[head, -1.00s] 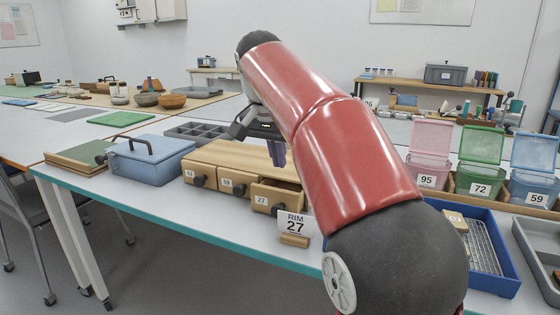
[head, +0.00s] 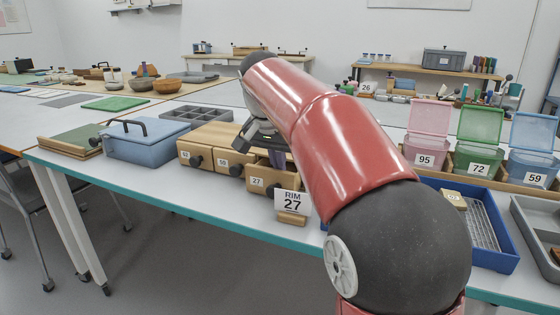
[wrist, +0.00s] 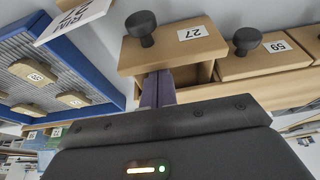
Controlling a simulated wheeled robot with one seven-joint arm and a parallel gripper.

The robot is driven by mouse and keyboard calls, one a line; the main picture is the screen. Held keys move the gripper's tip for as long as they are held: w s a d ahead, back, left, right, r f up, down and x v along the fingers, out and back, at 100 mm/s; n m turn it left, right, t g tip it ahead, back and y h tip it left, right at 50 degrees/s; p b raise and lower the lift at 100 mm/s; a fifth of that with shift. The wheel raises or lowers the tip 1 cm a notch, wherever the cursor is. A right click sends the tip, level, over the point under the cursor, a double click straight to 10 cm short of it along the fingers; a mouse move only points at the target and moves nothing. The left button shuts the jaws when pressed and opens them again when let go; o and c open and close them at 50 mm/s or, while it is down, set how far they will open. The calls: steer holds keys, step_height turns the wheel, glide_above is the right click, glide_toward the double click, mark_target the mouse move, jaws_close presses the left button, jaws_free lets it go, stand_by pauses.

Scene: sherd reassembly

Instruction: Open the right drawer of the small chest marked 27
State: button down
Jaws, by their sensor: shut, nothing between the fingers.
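The small wooden chest (head: 217,133) stands on the long table with several labelled drawers side by side. Its right drawer, marked 27 (head: 262,182), is pulled partly out, with a dark gap behind its front. The drawer front, round black knob (wrist: 141,24) and 27 label also show in the wrist view. My gripper (head: 277,159) points down at this opening. In the wrist view its purple fingers (wrist: 158,78) are together, empty, behind the drawer front. Whether they touch its inner face I cannot tell. My red arm hides the chest's right side.
The neighbouring drawer marked 59 (wrist: 260,62) is shut. A RIM 27 card (head: 292,203) stands right in front of the open drawer. A blue tray (head: 507,262) lies to the right, a blue lidded box (head: 146,145) to the left.

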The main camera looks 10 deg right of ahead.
steer(key=s+a, duration=0.1)
steer(key=s, duration=0.1)
steer(key=s+a+b, duration=0.1)
steer(key=s+a, duration=0.2)
steer(key=s, duration=0.1)
steer(key=shift+a, duration=0.15)
steer(key=shift+w+r, duration=0.1)
